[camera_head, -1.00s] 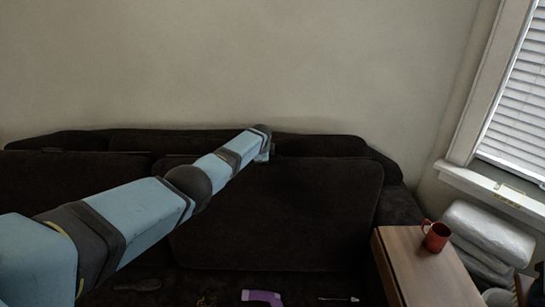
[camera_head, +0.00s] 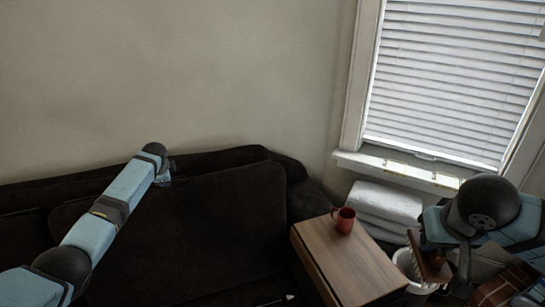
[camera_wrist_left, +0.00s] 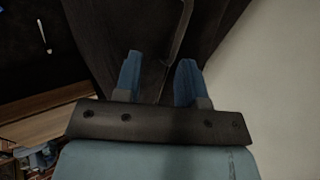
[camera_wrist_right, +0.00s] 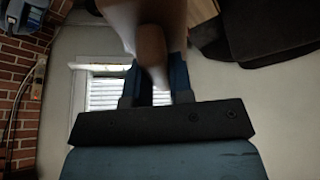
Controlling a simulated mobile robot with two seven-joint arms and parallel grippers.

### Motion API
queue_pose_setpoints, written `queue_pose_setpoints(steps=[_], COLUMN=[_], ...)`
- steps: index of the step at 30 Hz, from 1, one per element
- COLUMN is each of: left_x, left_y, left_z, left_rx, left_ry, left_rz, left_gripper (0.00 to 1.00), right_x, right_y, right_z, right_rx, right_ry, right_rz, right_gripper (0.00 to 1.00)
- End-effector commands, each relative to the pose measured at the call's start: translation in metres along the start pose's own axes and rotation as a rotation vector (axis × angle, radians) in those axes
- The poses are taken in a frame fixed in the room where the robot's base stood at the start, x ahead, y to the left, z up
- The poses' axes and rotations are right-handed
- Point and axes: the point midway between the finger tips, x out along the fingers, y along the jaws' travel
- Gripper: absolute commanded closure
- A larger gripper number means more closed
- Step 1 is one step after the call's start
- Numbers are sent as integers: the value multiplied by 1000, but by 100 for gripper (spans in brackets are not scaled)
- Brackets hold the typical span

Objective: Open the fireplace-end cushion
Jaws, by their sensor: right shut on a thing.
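The fireplace-end cushion (camera_head: 225,225) is the dark back cushion at the right end of the dark sofa, leaning upright against its back. My right gripper (camera_head: 445,262) is at the lower right, away from the sofa. In the right wrist view it is shut on a brown, wooden-looking thing (camera_wrist_right: 152,50), perhaps a brush.
A wooden side table (camera_head: 345,262) with a red mug (camera_head: 343,220) stands right of the sofa. White stacked packs (camera_head: 385,208) and a white bin (camera_head: 405,262) are beyond it, under the window (camera_head: 450,80). Brickwork (camera_wrist_right: 22,75) shows in the right wrist view.

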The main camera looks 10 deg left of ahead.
Motion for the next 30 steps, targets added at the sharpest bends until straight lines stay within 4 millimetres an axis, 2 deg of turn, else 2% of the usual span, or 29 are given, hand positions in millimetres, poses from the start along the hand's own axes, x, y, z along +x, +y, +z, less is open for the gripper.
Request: queue_pose_setpoints(steps=[3, 10, 26, 30], left_x=[-19, -38, -40, -34], left_y=[0, 1, 1, 15], left_z=[1, 0, 0, -5], left_rx=[0, 0, 0, -6], left_ry=[-1, -1, -1, 10], left_rz=[-2, 0, 1, -2], left_gripper=[63, 63, 63, 63], right_x=[-2, -3, -3, -4], right_y=[0, 0, 0, 0], right_z=[-1, -1, -1, -2], right_rx=[0, 0, 0, 0], right_ry=[0, 0, 0, 0], right_rz=[0, 0, 0, 0], right_gripper=[98, 98, 98, 98])
